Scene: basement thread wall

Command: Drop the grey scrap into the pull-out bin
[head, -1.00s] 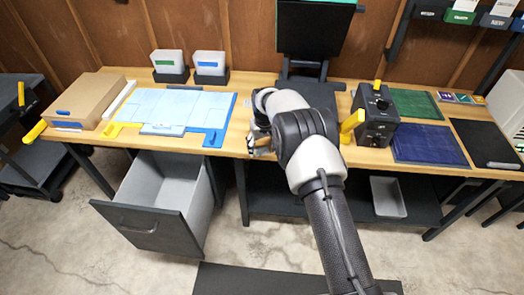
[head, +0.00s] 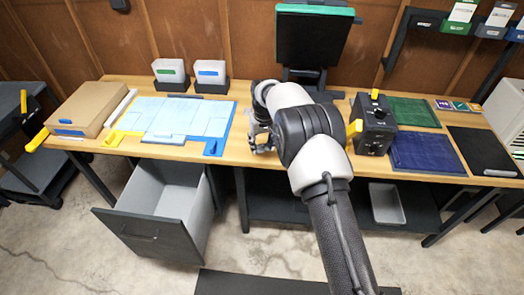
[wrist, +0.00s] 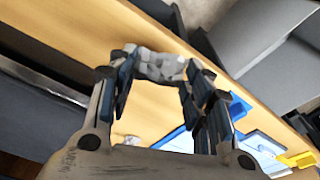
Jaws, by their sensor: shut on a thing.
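The grey scrap (wrist: 160,65) is a crumpled light-grey lump between my gripper's fingertips in the wrist view. My gripper (head: 258,136) is over the wooden bench, near its front edge, left of my forearm; it also shows in the wrist view (wrist: 158,72). It is shut on the scrap. In the head view the scrap is too small to make out clearly. The pull-out bin (head: 148,232) stands open under the bench, lower left of my gripper. Its grey inside looks empty. Part of the bin also shows at the top right of the wrist view (wrist: 250,50).
A blue mat with light-blue sheets (head: 172,116) and a cardboard box (head: 88,105) lie on the bench's left. A black monitor (head: 312,38) stands behind my arm. A black box with yellow knobs (head: 374,122) stands to the right. A grey tray (head: 386,204) sits on the lower shelf.

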